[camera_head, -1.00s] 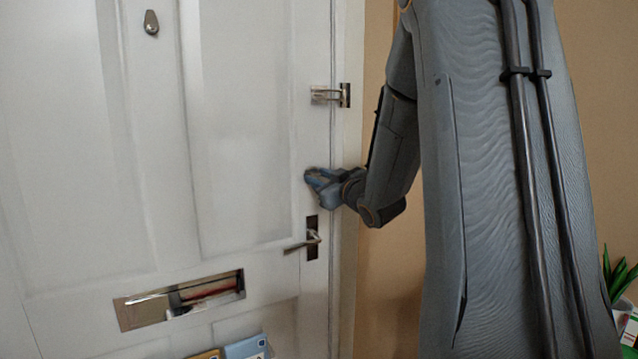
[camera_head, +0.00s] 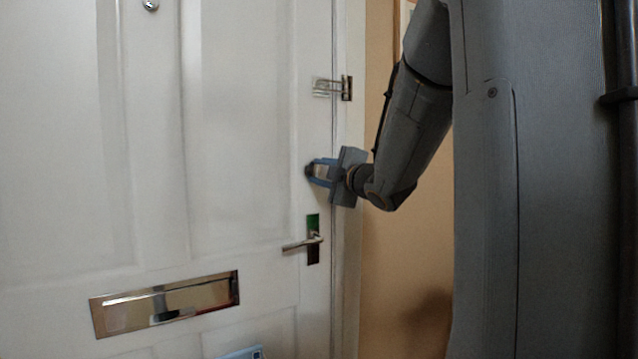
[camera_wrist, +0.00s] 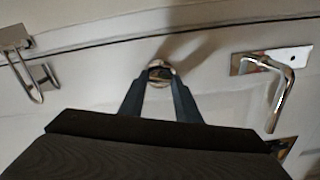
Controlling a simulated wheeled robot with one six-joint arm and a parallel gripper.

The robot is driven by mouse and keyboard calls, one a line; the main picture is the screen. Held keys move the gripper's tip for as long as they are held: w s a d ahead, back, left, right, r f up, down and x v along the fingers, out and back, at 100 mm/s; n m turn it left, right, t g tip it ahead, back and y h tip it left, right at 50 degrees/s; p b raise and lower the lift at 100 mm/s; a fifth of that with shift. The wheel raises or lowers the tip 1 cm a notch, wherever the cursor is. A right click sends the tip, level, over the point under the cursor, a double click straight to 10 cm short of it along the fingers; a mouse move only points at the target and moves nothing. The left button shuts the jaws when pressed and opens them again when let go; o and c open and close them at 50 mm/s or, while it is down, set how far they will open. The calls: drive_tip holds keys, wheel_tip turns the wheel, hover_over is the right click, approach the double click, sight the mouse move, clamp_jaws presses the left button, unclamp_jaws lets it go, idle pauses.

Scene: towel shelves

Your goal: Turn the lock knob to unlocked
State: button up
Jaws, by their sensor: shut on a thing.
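The lock knob (camera_wrist: 161,67) is a small round metal knob on the white door (camera_head: 240,130), between the door handle and the latch above. In the wrist view my gripper's two fingers (camera_wrist: 160,76) reach it from below and are shut on it, one on each side. In the head view my gripper (camera_head: 311,171) is at the door's right edge and its fingers hide most of the knob. I cannot read the knob's lock position.
A lever handle (camera_head: 304,243) on a metal plate is just below my gripper, and a metal latch (camera_head: 333,88) is above. A letter slot (camera_head: 165,303) is lower left. The door frame and tan wall (camera_head: 400,270) are to the right.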

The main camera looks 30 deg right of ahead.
drive_tip(key=n+b, duration=0.2)
drive_tip(key=shift+d+r+n, duration=0.1)
drive_tip(key=shift+d+n, duration=0.05)
drive_tip(key=shift+n, duration=0.15)
drive_tip(key=shift+n+b, duration=0.3)
drive_tip(key=shift+b, duration=0.3)
drive_tip(key=shift+r, duration=0.25)
drive_tip(key=o, duration=1)
drive_tip(key=shift+d+f, duration=0.1)
drive_tip(key=shift+d, duration=0.05)
drive_tip(key=shift+o, duration=0.2)
drive_tip(key=shift+a+f, duration=0.1)
drive_tip(key=shift+a, duration=0.1)
drive_tip(key=s, duration=0.8)
drive_tip(key=shift+d, duration=0.2)
